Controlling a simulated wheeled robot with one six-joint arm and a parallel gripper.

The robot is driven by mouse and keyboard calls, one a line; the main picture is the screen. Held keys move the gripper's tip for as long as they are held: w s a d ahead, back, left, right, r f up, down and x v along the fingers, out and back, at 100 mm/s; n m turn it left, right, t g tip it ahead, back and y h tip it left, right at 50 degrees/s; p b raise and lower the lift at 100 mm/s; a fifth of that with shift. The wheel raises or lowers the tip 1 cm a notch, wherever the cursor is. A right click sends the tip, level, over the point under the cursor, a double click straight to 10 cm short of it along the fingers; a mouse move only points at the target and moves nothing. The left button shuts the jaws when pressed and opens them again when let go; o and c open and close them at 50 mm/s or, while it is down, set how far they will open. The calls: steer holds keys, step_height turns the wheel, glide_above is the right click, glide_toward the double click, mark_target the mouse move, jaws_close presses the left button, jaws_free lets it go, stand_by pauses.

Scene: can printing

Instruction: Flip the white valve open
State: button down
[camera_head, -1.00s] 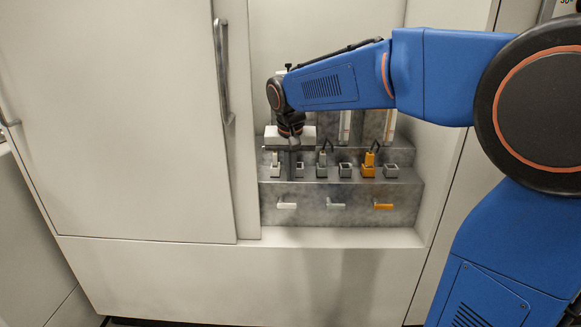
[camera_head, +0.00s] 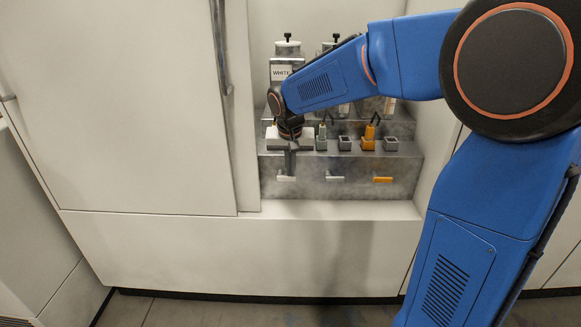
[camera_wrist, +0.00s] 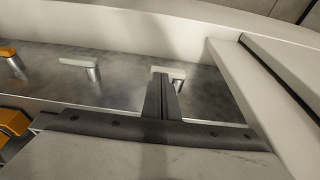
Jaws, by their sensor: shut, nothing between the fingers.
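The white valve (camera_head: 286,179) is a small white lever on the front face of the metal block, the leftmost of three levers. My gripper (camera_head: 290,172) is shut and empty, pointing down right at this lever. In the wrist view the shut fingers (camera_wrist: 160,84) overlap the white valve's handle (camera_wrist: 178,73), which shows just to the right of and behind the fingertips. I cannot tell whether they touch. The handle lies roughly level in the head view.
A grey valve (camera_head: 335,178) and an orange valve (camera_head: 383,180) sit to the right on the same face. Above stand small holders and a bottle labelled WHITE (camera_head: 283,72). A white cabinet wall (camera_head: 240,150) is close on the left.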

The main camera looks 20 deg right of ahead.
steer(key=shift+s+d+f+t+y, duration=0.15)
steer(key=shift+d+f+t+y, duration=0.15)
steer(key=shift+y, duration=0.4)
steer(key=shift+s+d+f+t+y, duration=0.1)
steer(key=shift+d+f+t+y, duration=0.25)
steer(key=shift+y, duration=0.35)
steer(key=shift+s+d+f, duration=0.1)
steer(key=shift+d+f, duration=0.2)
steer(key=shift+f, duration=0.3)
steer(key=shift+f+m+t+y, duration=0.5)
steer(key=shift+f+y, duration=0.9)
steer(key=shift+f, duration=0.7)
steer(key=shift+a+f, duration=0.35)
steer(key=shift+f, duration=0.25)
stand_by(0.5)
